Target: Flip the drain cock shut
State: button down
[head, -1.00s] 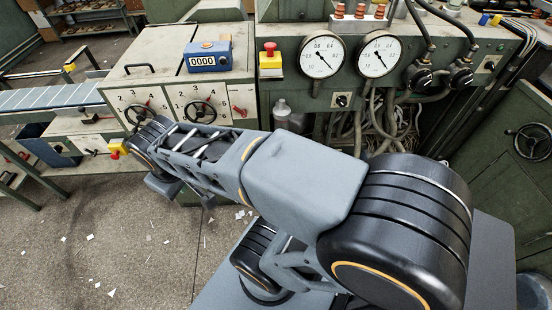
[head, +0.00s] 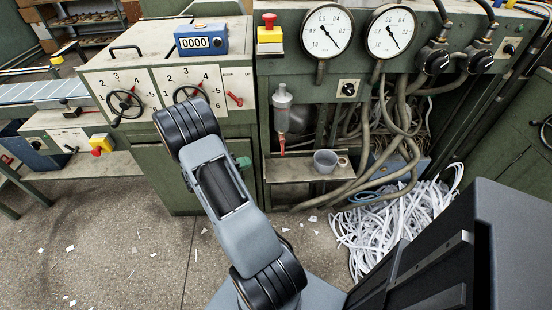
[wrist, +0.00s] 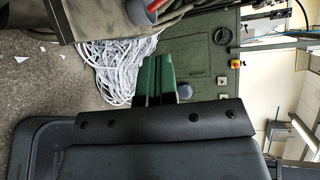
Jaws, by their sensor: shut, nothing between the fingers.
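The drain cock (head: 282,142) is a small red-handled part under the grey filter bowl (head: 282,97). Its red handle appears to hang straight down in the head view. My gripper (wrist: 155,75) shows in the wrist view as two green fingers closed together, with nothing between them. It is apart from the cock, and floor and a green cabinet show beyond the fingertips. I cannot make out the cock for certain in the wrist view. A grey cup (head: 325,161) stands on the small shelf (head: 290,173) below the bowl, to the right of the cock.
White paper strips (head: 385,225) lie heaped on the floor right of the shelf. Thick hoses (head: 400,140) hang behind it. Two gauges (head: 327,32) (head: 391,33) sit above. Handwheels (head: 124,103) and an emergency button (head: 269,35) are on the left panels. Floor at lower left is mostly clear.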

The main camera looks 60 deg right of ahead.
aim_at(282, 147)
jog(key=shift+d+f+n, duration=0.15)
jog(key=shift+f+n, duration=0.15)
jog(key=b+x, duration=0.2)
jog(key=x, duration=1.2)
